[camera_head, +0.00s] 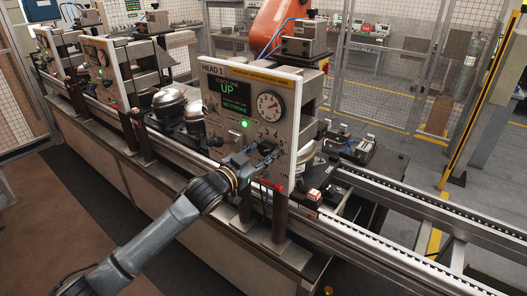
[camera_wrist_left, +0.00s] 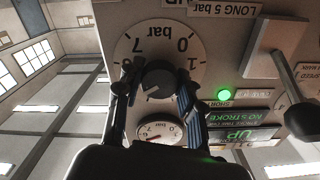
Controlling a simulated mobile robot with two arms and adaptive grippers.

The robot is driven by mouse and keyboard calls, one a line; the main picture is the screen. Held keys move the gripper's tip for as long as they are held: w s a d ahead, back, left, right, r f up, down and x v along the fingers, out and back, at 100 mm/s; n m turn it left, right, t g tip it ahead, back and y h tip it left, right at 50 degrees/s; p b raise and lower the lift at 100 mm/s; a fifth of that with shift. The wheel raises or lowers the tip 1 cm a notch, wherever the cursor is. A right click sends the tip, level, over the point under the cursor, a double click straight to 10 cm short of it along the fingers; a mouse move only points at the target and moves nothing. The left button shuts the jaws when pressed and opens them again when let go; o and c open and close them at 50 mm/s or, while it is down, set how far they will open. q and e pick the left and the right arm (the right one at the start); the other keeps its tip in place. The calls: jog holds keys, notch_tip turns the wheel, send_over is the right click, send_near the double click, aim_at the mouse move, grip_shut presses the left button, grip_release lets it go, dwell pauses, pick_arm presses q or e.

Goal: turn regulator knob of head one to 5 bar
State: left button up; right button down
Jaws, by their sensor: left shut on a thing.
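The grey HEAD 1 panel (camera_head: 248,88) stands upright in the middle of the head view. Its dark regulator knob (camera_head: 266,147) is low on the panel, below the round gauge (camera_head: 269,106). My left gripper (camera_head: 265,154) reaches the knob from the front and partly covers its scale. In the left wrist view, which is upside down, the black knob (camera_wrist_left: 158,84) lies between the two fingers of the left gripper (camera_wrist_left: 158,78), shut on it. The white scale (camera_wrist_left: 160,42) shows 0, 1 and "bar"; the knob's exact setting is unclear. My right gripper is not in view.
A green lamp (camera_head: 245,124) is lit, and the display (camera_head: 229,94) reads UP and NO STROKE. A lever (camera_head: 214,142) sticks out at the panel's left. Conveyor rails (camera_head: 400,235) run past the panel. Another panel (camera_head: 101,70) stands farther left.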

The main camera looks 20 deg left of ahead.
pick_arm(q)
jog(key=shift+m, duration=0.3)
jog(key=o, duration=1.2)
jog(key=v, duration=1.2)
